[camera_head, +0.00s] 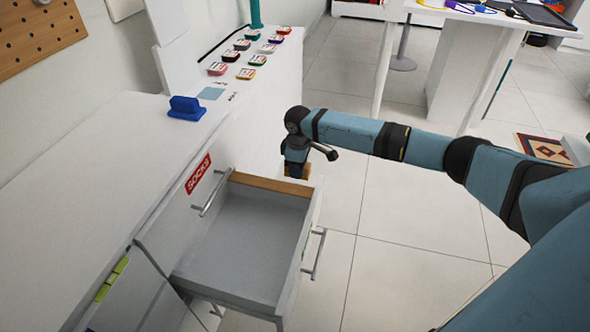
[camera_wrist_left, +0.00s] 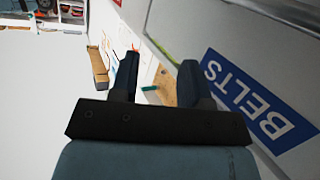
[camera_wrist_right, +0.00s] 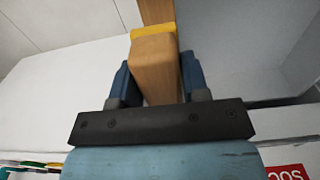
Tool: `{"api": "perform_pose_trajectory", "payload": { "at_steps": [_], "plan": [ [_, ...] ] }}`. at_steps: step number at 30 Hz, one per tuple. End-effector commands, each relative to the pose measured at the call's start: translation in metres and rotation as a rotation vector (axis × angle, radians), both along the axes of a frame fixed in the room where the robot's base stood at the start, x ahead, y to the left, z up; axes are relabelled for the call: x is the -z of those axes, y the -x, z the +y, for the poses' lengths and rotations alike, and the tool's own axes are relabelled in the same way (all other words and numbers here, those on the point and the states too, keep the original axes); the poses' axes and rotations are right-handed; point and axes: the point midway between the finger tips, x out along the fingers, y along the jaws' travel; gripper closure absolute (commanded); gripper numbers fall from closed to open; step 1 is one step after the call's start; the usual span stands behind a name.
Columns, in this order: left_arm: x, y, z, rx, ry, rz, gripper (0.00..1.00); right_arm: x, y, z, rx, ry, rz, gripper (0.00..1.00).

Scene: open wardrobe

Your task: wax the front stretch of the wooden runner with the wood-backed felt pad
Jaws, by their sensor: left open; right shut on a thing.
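The wooden runner (camera_head: 268,184) is a tan strip along the far top edge of the open drawer (camera_head: 245,240). It also shows at the top of the right wrist view (camera_wrist_right: 157,11). My right gripper (camera_head: 297,168) is shut on the wood-backed felt pad (camera_wrist_right: 156,70), a wooden block with a yellow face (camera_wrist_right: 153,31). The pad is at the right end of the runner; the yellow face lies against or just over it, and I cannot tell if they touch. In the head view the pad is mostly hidden by the gripper. My left gripper (camera_wrist_left: 158,72) is open and empty.
A blue object (camera_head: 186,108) stands on the white cabinet top. Several coloured tins (camera_head: 246,73) and a light blue square (camera_head: 211,93) lie behind it. A red SOCKS label (camera_head: 198,175) is beside the drawer. A blue BELTS label (camera_wrist_left: 258,95) is near my left gripper.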

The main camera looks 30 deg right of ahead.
Motion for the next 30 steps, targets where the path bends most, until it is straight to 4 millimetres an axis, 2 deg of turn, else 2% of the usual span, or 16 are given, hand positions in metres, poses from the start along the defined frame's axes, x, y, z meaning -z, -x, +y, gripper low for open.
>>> {"api": "perform_pose_trajectory", "payload": {
  "at_steps": [7, 17, 21, 30],
  "plan": [
    [-0.013, -0.004, -0.008, 0.015, 0.047, -0.077, 0.57, 0.012, 0.000, -0.001, -0.002, 0.001, -0.001, 0.77],
    [-0.055, -0.007, -0.024, 0.054, 0.165, -0.265, 0.57, 0.032, 0.000, -0.001, -0.001, -0.001, -0.001, 0.77],
    [-0.051, -0.006, -0.029, 0.078, 0.191, -0.281, 0.57, 0.049, 0.000, -0.001, -0.001, 0.000, -0.001, 0.77],
    [-0.053, -0.005, -0.033, 0.101, 0.210, -0.287, 0.57, 0.056, 0.000, -0.001, 0.000, 0.001, -0.001, 0.77]
  ]
}}
